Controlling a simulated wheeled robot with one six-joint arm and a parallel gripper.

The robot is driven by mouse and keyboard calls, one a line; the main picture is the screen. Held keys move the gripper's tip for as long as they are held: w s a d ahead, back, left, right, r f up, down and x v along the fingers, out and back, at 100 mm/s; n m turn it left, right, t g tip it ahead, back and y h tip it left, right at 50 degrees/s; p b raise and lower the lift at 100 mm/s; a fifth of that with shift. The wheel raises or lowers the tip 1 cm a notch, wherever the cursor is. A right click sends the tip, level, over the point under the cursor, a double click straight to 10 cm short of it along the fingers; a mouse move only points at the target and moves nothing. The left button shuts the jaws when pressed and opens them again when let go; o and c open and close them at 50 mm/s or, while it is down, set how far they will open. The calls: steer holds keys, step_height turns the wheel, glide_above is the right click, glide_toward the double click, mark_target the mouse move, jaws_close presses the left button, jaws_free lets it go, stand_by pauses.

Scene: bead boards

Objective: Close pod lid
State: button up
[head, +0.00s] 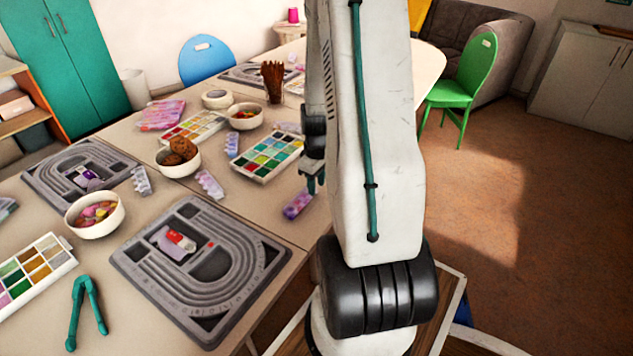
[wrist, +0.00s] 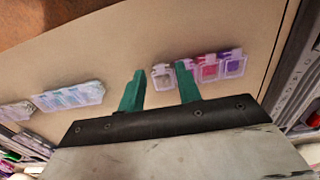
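A strip of small clear pods (wrist: 208,68) lies on the table in the wrist view, with red and purple contents at its right end. Its leftmost pod (wrist: 162,77) looks pale or grey and shows between my fingertips. I cannot tell how its lid stands. My right finger hides part of the strip. My gripper (wrist: 160,68) has two green fingers, spread apart with nothing held. In the head view the purple-looking strip (head: 298,204) lies near the table edge, and my gripper (head: 312,182) hangs just above and beside it, partly hidden by my arm.
Other pod strips lie left in the wrist view (wrist: 68,96) and in the head view (head: 209,184). A paint-like colour tray (head: 297,143), a bowl of brown balls (head: 178,167) and a grey bead board (head: 260,268) are nearby. The table's right edge is close to the strip.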

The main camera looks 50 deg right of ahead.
mark_target(317, 192)
steer(key=shift+r, duration=0.1)
step_height(317, 192, up, 8)
steer(key=shift+f, duration=0.2)
stand_by(0.3)
stand_by(0.5)
steer(key=s+a+r, duration=0.4)
steer(key=a+r, duration=0.3)
steer(key=a, duration=0.3)
steer(key=s+a+r, duration=0.4)
steer(key=a+r, duration=0.3)
steer(key=a, duration=0.3)
steer(key=s+a+r+t, duration=0.1)
steer(key=s+a+r, duration=0.3)
steer(key=a+r, duration=0.3)
steer(key=a, duration=0.3)
steer(key=shift+s+r+m, duration=0.15)
steer(key=shift+r+m, duration=0.05)
steer(key=shift+m, duration=0.1)
